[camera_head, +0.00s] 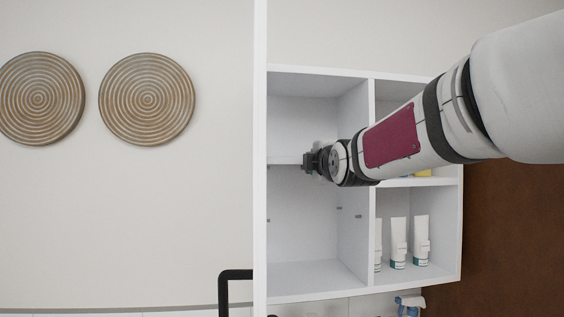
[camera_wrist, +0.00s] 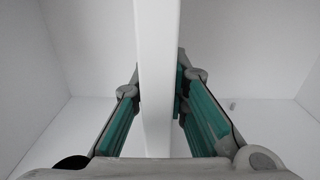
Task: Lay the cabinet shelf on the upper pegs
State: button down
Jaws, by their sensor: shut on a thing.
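The white cabinet shelf (camera_head: 285,163) lies across the left compartment of the white wall cabinet (camera_head: 320,293), roughly level in the head view. In the wrist view the shelf (camera_wrist: 157,40) runs as a white board between my fingers. My gripper (camera_head: 309,162) is shut on its front edge; the green finger pads flank the board in the wrist view (camera_wrist: 160,95). Small grey pegs (camera_head: 339,208) show on the compartment's walls below the shelf. One peg (camera_wrist: 232,105) shows right of the board in the wrist view. My arm and gripper hide the shelf's right end, so its contact with any peg cannot be told.
The right compartment holds several white tubes (camera_head: 398,243) and a yellow item (camera_head: 423,173). A white vertical panel edge (camera_head: 260,120) stands just left of the cabinet. A spray bottle (camera_head: 408,304) is below. The space under the shelf is empty.

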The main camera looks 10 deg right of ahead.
jog(key=shift+f, duration=0.15)
jog(key=c, duration=1.5)
grip_release()
jog(key=shift+f, duration=0.1)
jog(key=s, duration=1.2)
jog(key=s+f+m+g, duration=0.4)
jog(key=s+f+m, duration=0.2)
jog(key=s+f, duration=0.3)
jog(key=s+f+m+g, duration=0.4)
jog(key=s+f+m, duration=0.2)
jog(key=s+f, duration=0.3)
jog(key=s+f+m+g, duration=0.5)
jog(key=s+f+m, duration=0.1)
jog(key=s+f, duration=0.4)
jog(key=shift+f, duration=0.75)
